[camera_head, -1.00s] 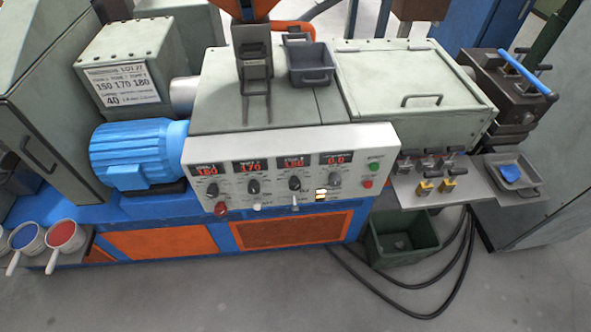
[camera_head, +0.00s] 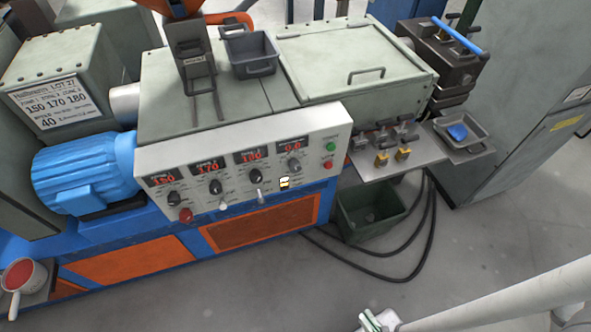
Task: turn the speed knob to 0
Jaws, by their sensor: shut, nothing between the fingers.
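The white control panel (camera_head: 250,140) on the machine's front carries a row of red displays. The rightmost display (camera_head: 291,144) seems to read 0.0, and a grey knob (camera_head: 294,164) sits below it. Its label is too small to read, so I cannot confirm it is the speed knob, and its pointer angle is unclear. Three dark knobs sit to its left, under the other displays: one at the left (camera_head: 173,198), one in the middle (camera_head: 215,187), one at the right (camera_head: 256,176). My white arm link shows at the bottom right, away from the panel. My gripper is not in view.
A shelf (camera_head: 372,175) with valves juts out further right. A dark green bin (camera_head: 346,222) and black cables (camera_head: 387,277) lie below.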

